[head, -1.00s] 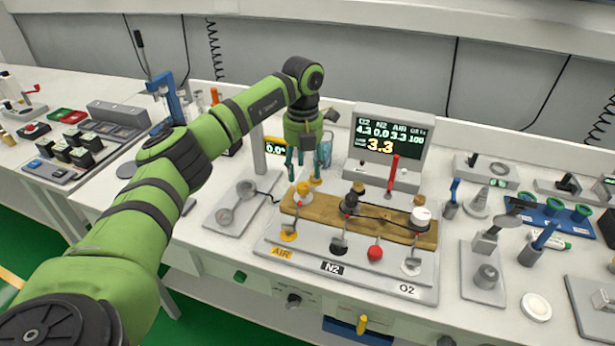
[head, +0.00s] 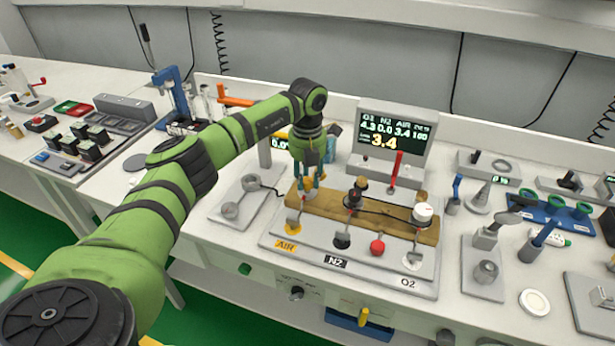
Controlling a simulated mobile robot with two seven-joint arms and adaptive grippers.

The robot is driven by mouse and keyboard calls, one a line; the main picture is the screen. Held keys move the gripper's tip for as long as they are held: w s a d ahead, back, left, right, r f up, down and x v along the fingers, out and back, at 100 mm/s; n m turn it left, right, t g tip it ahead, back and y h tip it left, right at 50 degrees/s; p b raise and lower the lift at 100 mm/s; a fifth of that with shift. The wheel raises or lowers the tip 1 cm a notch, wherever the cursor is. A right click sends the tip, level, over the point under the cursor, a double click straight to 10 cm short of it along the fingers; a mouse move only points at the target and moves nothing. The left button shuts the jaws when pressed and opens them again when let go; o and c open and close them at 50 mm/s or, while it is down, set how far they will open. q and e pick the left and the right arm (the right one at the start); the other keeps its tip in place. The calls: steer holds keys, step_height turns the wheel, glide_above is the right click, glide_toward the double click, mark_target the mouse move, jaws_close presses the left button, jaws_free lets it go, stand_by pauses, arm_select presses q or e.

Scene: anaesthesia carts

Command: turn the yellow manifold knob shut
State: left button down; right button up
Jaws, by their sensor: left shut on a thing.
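The manifold has a wooden block (head: 386,219) on a white base marked AIR, N2 and O2. My left gripper (head: 306,190) points down at the block's left end, behind the AIR label. It is shut on the yellow knob there, which its fingers almost wholly hide. A black knob (head: 353,199) stands mid-block and a white knob (head: 422,212) stands at the right end. A display (head: 397,132) behind reads 4.3, 0.0, 3.4 and 100, with a large yellow 3.4. My right gripper is out of view.
A red upright lever (head: 396,171) stands behind the block, and a red ball (head: 377,247) sits on the base in front. Stands and tools crowd the right side.

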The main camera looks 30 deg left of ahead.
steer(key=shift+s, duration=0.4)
arm_select(q)
steer(key=shift+f+m, duration=0.1)
steer(key=shift+m, duration=0.3)
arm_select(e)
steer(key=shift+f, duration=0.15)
arm_select(q)
steer(key=m+b, duration=0.1)
steer(key=m, duration=0.1)
steer(key=shift+m, duration=0.4)
steer(key=m, duration=0.3)
steer(key=shift+m+b, duration=0.3)
steer(key=shift+m, duration=0.1)
steer(key=m, duration=0.4)
steer(key=shift+b, duration=0.3)
steer(key=shift+m, duration=2.1)
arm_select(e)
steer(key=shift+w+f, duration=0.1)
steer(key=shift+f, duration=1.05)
